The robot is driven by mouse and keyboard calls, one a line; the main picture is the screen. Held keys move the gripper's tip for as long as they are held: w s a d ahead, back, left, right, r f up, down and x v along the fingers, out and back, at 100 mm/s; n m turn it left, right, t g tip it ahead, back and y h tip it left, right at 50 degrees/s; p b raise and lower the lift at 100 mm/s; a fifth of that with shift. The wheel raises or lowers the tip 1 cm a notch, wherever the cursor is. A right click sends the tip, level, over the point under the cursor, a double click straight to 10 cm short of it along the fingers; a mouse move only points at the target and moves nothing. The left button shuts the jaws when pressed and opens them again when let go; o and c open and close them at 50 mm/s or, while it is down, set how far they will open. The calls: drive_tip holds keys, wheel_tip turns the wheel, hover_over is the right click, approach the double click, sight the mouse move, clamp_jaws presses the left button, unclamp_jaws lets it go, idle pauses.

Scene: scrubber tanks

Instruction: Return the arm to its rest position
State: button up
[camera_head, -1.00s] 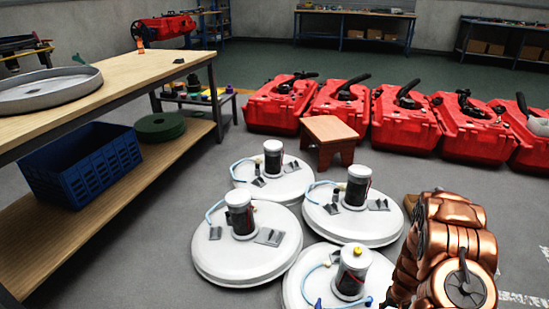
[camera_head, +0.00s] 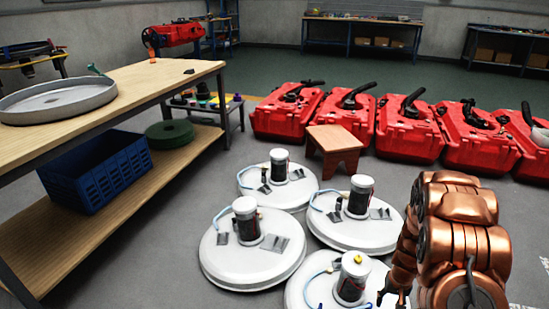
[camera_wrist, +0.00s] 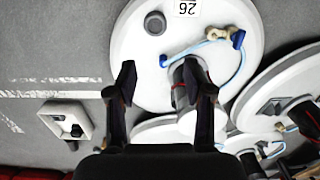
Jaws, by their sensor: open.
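My copper-coloured arm stands at the lower right of the head view, folded close to my body. My gripper (camera_wrist: 166,88) shows in the wrist view with its two dark fingers apart and nothing between them. Below and beyond the fingers is a white round lid (camera_wrist: 140,45) with a "26" label, a dark cylinder and a blue hose. In the head view, part of the dark gripper shows beside the nearest white lid (camera_head: 315,290), at the bottom edge. I cannot tell from this view how far above the lid it is.
More white lids (camera_head: 222,262) with motors lie on the floor. A wooden stool (camera_head: 333,142) and a row of red tanks (camera_head: 408,140) stand behind them. A workbench (camera_head: 150,80) with a blue crate (camera_head: 100,175) is at left. Grey floor is open between bench and lids.

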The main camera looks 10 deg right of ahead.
drive_tip(key=s+a+r+n+p, duration=0.15)
drive_tip(key=a+r+p, duration=0.35)
drive_tip(key=r, duration=0.7)
drive_tip(key=s+a+r+p, duration=0.3)
drive_tip(key=a+r+p, duration=0.15)
drive_tip(key=r, duration=0.85)
drive_tip(key=s+a+r+n+p, duration=0.15)
drive_tip(key=a+r+p, duration=0.4)
drive_tip(key=r, duration=0.65)
drive_tip(key=s+a+r+p, duration=0.3)
drive_tip(key=s+r, duration=0.3)
drive_tip(key=r, duration=0.2)
drive_tip(key=s+a+r+n+g+p, duration=0.1)
drive_tip(key=s+a+r+p, duration=0.2)
drive_tip(key=s+r+p, duration=0.2)
drive_tip(key=s+a+r+p, duration=0.3)
drive_tip(key=s+r+p, duration=0.2)
drive_tip(key=s+r, duration=0.4)
wheel_tip(320, 180, up, 4)
drive_tip(key=shift+s+a+f+g, duration=0.2)
drive_tip(key=shift+a+g, duration=0.05)
drive_tip(key=shift+g, duration=0.15)
